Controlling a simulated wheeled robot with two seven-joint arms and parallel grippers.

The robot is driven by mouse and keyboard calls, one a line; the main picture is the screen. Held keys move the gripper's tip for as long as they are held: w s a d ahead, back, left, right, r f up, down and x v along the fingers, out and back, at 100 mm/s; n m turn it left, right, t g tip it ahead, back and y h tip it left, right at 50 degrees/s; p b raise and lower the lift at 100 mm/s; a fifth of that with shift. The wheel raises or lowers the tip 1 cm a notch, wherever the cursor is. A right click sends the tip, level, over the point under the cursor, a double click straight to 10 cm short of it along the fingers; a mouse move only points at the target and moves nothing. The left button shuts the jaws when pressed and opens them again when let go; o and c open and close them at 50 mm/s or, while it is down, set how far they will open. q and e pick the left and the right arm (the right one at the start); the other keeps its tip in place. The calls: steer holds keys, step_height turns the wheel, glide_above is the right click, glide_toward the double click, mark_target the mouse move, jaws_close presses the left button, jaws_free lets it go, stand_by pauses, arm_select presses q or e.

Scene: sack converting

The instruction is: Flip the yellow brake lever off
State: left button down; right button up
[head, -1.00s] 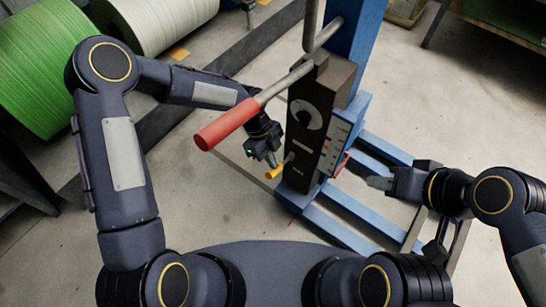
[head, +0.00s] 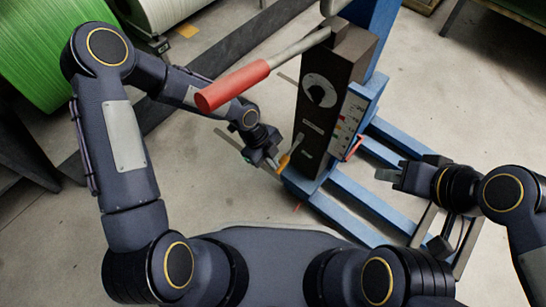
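The yellow-tipped brake lever (head: 284,161) sticks out from the lower front of a dark control box (head: 319,117), its grey shaft slanting down and left to the yellow tip. My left gripper (head: 273,164) is right beside the yellow tip, on its left. It is touching or nearly touching; I cannot tell which, nor how far its fingers are apart. My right gripper (head: 384,174) is to the right of the box, apart from it, with nothing visible held. Its finger gap is not clear.
A long lever with a red grip (head: 232,86) reaches left from the box top, above my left forearm. The box stands on a blue frame (head: 345,209) with low rails. A green roll (head: 48,45) and a white roll (head: 165,12) lie at upper left.

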arm_select(q)
steer(key=shift+f+b, duration=0.3)
steer(key=shift+f, duration=0.55)
arm_select(e)
steer(key=shift+f, duration=0.45)
